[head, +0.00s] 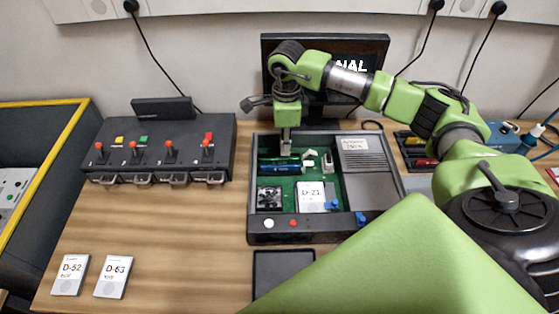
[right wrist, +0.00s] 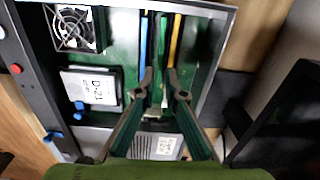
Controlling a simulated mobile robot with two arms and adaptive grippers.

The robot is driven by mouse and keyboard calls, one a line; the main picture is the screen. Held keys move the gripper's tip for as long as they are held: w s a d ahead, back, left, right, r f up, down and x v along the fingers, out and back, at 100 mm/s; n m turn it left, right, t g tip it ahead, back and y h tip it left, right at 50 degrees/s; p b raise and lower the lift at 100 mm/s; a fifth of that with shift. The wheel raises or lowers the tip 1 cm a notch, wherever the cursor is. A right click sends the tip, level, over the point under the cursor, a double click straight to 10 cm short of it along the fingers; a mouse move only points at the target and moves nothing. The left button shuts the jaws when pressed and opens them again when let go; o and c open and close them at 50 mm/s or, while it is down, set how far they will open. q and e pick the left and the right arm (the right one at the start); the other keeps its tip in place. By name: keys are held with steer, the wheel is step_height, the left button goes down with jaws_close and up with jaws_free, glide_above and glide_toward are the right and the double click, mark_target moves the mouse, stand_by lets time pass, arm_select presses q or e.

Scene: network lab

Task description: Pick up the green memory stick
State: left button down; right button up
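The open computer case (head: 252,190) lies on the bench with a green board inside. My right gripper (head: 286,150) points down over the memory slots at its back left. In the right wrist view, my right gripper (right wrist: 161,76) has its fingertips apart, one on each side of a narrow strip between the blue stick (right wrist: 143,38) and the yellow strip (right wrist: 175,38). The green memory stick seems to be that strip (right wrist: 158,45), mostly hidden; I cannot tell whether the fingers touch it. The blue stick also shows in the head view (head: 282,171). My left gripper is out of view.
A fan (head: 269,197) and drive D-21 (head: 311,196) sit in the case. A black tray (head: 283,268) lies in front. A switch box (head: 165,150) stands left, drives D-52 (head: 70,275) and D-63 (head: 113,277) front left. A monitor (head: 380,50) stands behind.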

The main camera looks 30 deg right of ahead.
mark_target(279, 162)
step_height(279, 162, down, 4)
steer(key=shift+a+r+p, duration=0.1)
steer(key=shift+a+p, duration=0.05)
steer(key=shift+p, duration=0.45)
steer(key=shift+w+f, duration=0.1)
steer(key=shift+f, duration=0.25)
steer(key=shift+c, duration=0.2)
jaws_close()
steer(key=shift+r, duration=0.1)
